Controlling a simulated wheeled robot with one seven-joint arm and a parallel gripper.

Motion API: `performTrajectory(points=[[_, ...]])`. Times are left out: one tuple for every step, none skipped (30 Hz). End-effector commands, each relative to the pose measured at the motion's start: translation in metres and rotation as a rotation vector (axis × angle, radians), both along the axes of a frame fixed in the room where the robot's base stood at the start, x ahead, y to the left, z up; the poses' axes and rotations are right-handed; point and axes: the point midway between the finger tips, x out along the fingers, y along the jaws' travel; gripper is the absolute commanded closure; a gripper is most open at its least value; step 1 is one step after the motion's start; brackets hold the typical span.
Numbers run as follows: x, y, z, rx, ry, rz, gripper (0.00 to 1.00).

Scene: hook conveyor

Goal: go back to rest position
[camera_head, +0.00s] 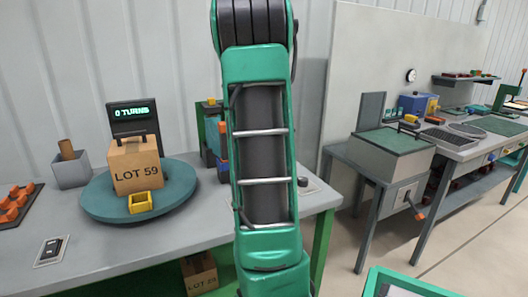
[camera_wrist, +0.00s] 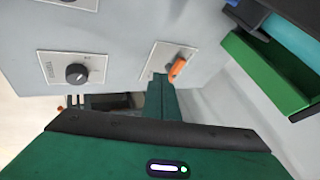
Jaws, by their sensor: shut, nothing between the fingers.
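My gripper (camera_wrist: 163,95) shows in the wrist view, its wide green and black body across the bottom edge. It is shut and empty, and nothing is held. In the head view my green arm stands upright through the middle, and the gripper itself is out of sight there.
Left of my arm, a grey bench (camera_head: 110,245) carries a round turntable (camera_head: 95,205) with a LOT 59 box (camera_head: 137,175) on it. Behind stands a display (camera_head: 131,114). The wrist view shows a black knob (camera_wrist: 76,73), an orange lever (camera_wrist: 178,68) and a green bin (camera_wrist: 268,85).

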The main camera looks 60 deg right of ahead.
Motion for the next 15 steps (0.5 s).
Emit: performTrajectory(points=[[0.0003, 0.0003, -0.0001, 0.000, 0.000, 0.000, 1.00], [0.0005, 0.0003, -0.0001, 0.000, 0.001, 0.001, 1.00], [0.0011, 0.0010, -0.0001, 0.000, 0.000, 0.002, 1.00], [0.0012, 0.0011, -0.0001, 0.000, 0.000, 0.002, 1.00], [0.0013, 0.0011, -0.0001, 0.000, 0.000, 0.002, 1.00], [0.0013, 0.0011, -0.0001, 0.000, 0.000, 0.002, 1.00], [0.0012, 0.0011, -0.0001, 0.000, 0.000, 0.002, 1.00], [0.0012, 0.0011, 0.0000, 0.000, 0.000, 0.002, 1.00], [0.0011, 0.0010, 0.0000, 0.000, 0.000, 0.002, 1.00], [0.0011, 0.0010, 0.0000, 0.000, 0.000, 0.002, 1.00], [0.0011, 0.0010, 0.0000, 0.000, 0.000, 0.002, 1.00], [0.0011, 0.0010, 0.0000, 0.000, 0.000, 0.002, 1.00], [0.0012, 0.0012, 0.0000, 0.000, 0.000, 0.002, 1.00], [0.0012, 0.0024, 0.0001, 0.001, 0.001, 0.005, 1.00], [0.0016, 0.0062, 0.0004, 0.005, 0.005, 0.013, 1.00]])
